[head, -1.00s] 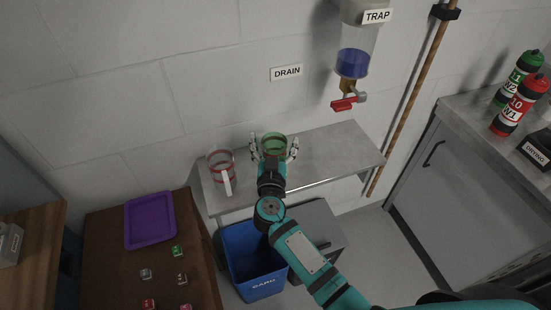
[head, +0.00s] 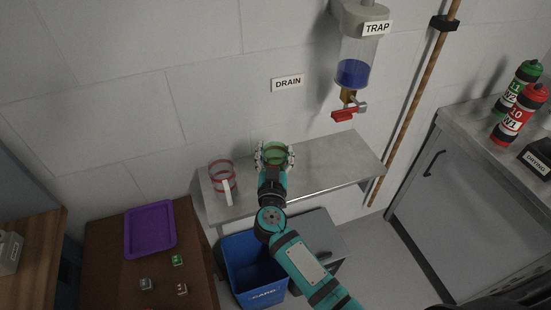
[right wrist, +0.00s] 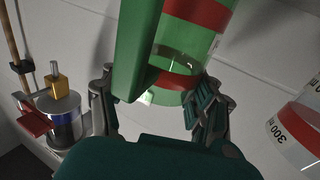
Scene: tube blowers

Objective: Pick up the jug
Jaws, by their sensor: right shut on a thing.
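A second jug with red bands and a white handle, the red jug (head: 221,175), stands to the left on the shelf. It also shows in the right wrist view (right wrist: 297,135). My left gripper is not in view.
A trap vessel (head: 355,72) with blue liquid and a red valve (head: 343,114) hangs above the shelf's right part. A blue bin (head: 255,270) stands below. A purple tray (head: 150,230) and small cubes lie on the brown table. The shelf's right half is clear.

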